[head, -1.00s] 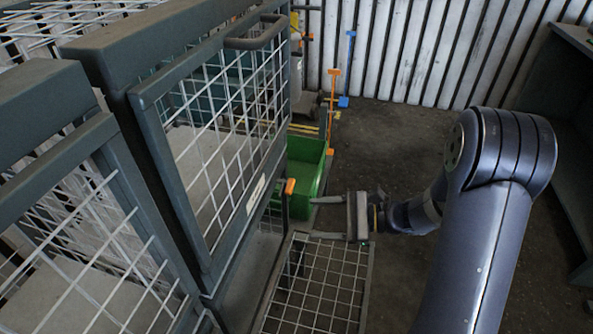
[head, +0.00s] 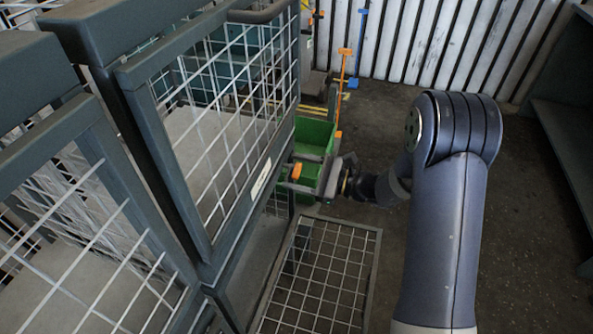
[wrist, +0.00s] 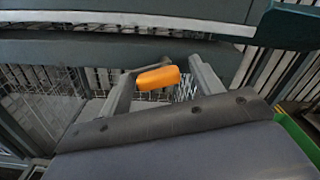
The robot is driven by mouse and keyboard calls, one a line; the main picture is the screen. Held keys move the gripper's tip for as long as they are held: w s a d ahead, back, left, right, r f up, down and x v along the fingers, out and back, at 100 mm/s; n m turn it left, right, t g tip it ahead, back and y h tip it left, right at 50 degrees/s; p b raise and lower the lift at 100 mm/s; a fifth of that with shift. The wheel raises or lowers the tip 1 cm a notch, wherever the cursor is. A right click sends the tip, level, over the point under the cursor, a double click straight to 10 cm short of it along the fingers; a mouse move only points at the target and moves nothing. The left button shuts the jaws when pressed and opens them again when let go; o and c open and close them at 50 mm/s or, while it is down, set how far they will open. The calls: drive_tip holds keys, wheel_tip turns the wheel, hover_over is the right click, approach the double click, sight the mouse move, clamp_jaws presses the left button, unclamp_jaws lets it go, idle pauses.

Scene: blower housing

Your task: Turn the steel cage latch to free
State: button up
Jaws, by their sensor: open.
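The latch has an orange handle (head: 296,171) on the edge of the steel mesh cage (head: 205,262), below its upper mesh panel. In the wrist view the orange handle (wrist: 157,78) lies slantwise, its right end a little higher. My gripper (head: 288,174) is at the latch with its jaws open. In the wrist view my gripper (wrist: 160,70) has one finger on each side of the orange handle. A gap shows between the handle and the right finger; whether the left finger touches it I cannot tell. The latch's pivot is hidden.
A lower mesh panel (head: 322,272) juts out below my gripper. Green bins (head: 313,138) stand just behind it. An orange post (head: 342,85) and a blue one (head: 358,45) stand farther back. Open floor (head: 385,120) lies to the right.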

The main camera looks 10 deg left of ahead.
drive_tip(key=shift+a, duration=0.25)
drive_tip(key=c, duration=1)
drive_tip(key=m+p, duration=0.2)
drive_tip(key=shift+r+m, duration=0.25)
drive_tip(key=shift+m, duration=0.05)
drive_tip(key=shift+s+f+m+p, duration=0.1)
drive_tip(key=shift+m+p, duration=0.35)
drive_tip(key=shift+m, duration=0.45)
drive_tip(key=o, duration=1)
